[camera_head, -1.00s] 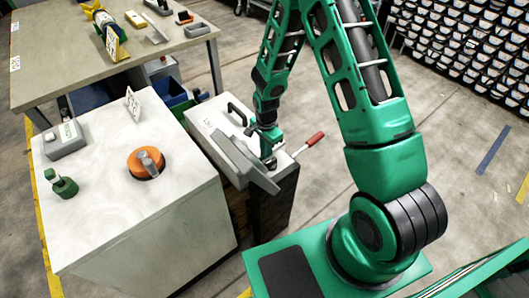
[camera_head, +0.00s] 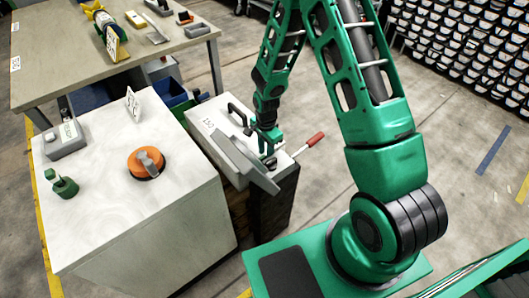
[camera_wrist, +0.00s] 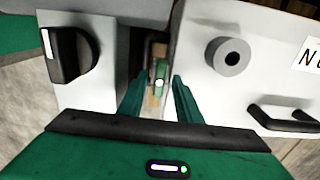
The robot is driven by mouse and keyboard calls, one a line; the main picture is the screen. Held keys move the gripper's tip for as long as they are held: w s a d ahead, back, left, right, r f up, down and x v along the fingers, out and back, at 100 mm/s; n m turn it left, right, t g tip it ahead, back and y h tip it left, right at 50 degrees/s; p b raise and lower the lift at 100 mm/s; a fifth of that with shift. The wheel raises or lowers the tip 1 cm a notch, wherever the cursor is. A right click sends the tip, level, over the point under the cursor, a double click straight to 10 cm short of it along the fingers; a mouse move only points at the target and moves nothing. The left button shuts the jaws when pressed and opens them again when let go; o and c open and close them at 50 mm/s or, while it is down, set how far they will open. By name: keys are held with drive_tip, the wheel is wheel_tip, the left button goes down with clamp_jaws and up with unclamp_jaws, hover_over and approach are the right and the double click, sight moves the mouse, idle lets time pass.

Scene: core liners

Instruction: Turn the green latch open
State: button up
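The green latch (camera_wrist: 160,76) shows in the wrist view as a small green piece with a pale round spot, set in a narrow recess between light panels. My gripper (camera_wrist: 156,84) is open, with one green finger on each side of the latch in the picture. I cannot tell whether either finger touches it. In the head view my gripper (camera_head: 266,143) points down over the white box (camera_head: 207,115); the latch itself is hidden there.
In the wrist view a black knob (camera_wrist: 72,54) is at left; a grey round post (camera_wrist: 228,56) and a black handle (camera_wrist: 284,119) are at right. The head view shows a red-handled lever (camera_head: 315,139) beside the box and a white cabinet (camera_head: 110,215) with an orange dial (camera_head: 146,163).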

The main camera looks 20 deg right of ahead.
sight(265, 154)
wheel_tip(265, 154, up, 11)
drive_tip(key=shift+f, duration=0.15)
idle(0.4)
drive_tip(key=s+d+r+n+h, duration=0.1)
drive_tip(key=s+d+r+n, duration=0.1)
drive_tip(key=s+d+r, duration=0.45)
drive_tip(key=s+d+r+n, duration=0.2)
drive_tip(key=s+d+r, duration=0.2)
drive_tip(key=d+r, duration=0.45)
drive_tip(key=s+r+n, duration=0.1)
drive_tip(key=s+r, duration=0.2)
drive_tip(key=s, duration=0.4)
drive_tip(key=s+d+r+n, duration=0.1)
drive_tip(key=s+r, duration=0.2)
drive_tip(key=s, duration=0.3)
drive_tip(key=s+d+r+n+y, duration=0.1)
drive_tip(key=s+r+n, duration=0.1)
drive_tip(key=s, duration=0.5)
drive_tip(key=shift+s+r, duration=0.3)
drive_tip(key=shift+r, duration=0.55)
